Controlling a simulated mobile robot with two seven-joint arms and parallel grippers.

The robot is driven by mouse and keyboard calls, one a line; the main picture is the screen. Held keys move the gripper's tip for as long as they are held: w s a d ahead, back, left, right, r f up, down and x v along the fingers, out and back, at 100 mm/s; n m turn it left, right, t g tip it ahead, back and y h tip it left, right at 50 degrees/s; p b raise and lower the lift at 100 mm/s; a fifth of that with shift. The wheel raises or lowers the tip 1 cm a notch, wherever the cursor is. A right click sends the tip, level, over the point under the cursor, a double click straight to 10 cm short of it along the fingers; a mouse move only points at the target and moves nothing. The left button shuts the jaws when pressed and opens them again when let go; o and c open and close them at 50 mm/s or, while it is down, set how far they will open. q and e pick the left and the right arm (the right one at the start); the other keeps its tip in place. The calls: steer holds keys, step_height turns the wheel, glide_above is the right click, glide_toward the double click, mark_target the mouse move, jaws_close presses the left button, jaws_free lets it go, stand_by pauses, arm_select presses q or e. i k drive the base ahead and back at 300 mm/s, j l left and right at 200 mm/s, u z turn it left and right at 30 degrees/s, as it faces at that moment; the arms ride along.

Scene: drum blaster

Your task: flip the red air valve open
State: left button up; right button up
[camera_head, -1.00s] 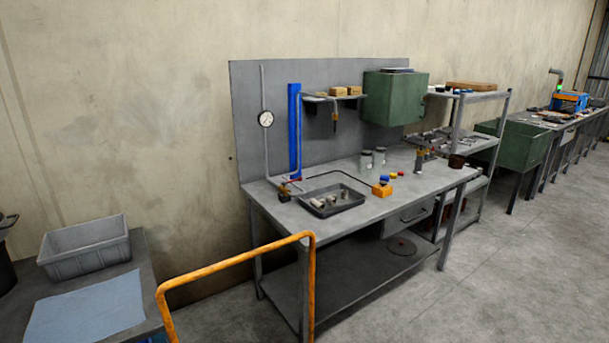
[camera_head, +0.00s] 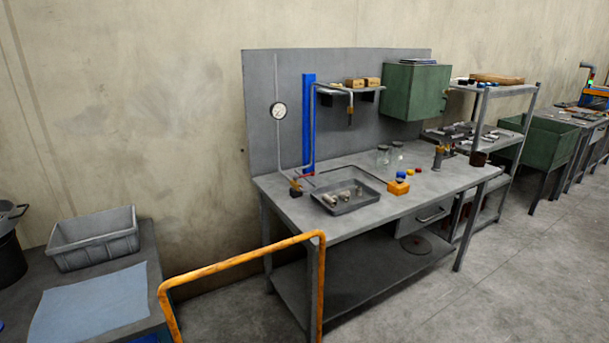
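A small red valve handle (camera_head: 307,175) shows at the foot of the pipes on the grey workbench (camera_head: 440,184), close to the blue upright (camera_head: 309,122). A brass-coloured fitting (camera_head: 296,187) sits just left of it on the bench. The handle is too small to tell its exact position. A round white gauge (camera_head: 279,110) is on the pipe against the grey back panel. Neither of my grippers is in view.
An orange rail (camera_head: 245,265) stands in front of the bench's left end. A grey bin (camera_head: 93,243) stands on the left table. Floor at right is clear.

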mark_target(312, 173)
steer(key=i+l, duration=0.25)
steer(key=l, duration=0.15)
steer(key=i+l, duration=0.5)
steer(key=l, duration=0.25)
steer(key=u, duration=1.2)
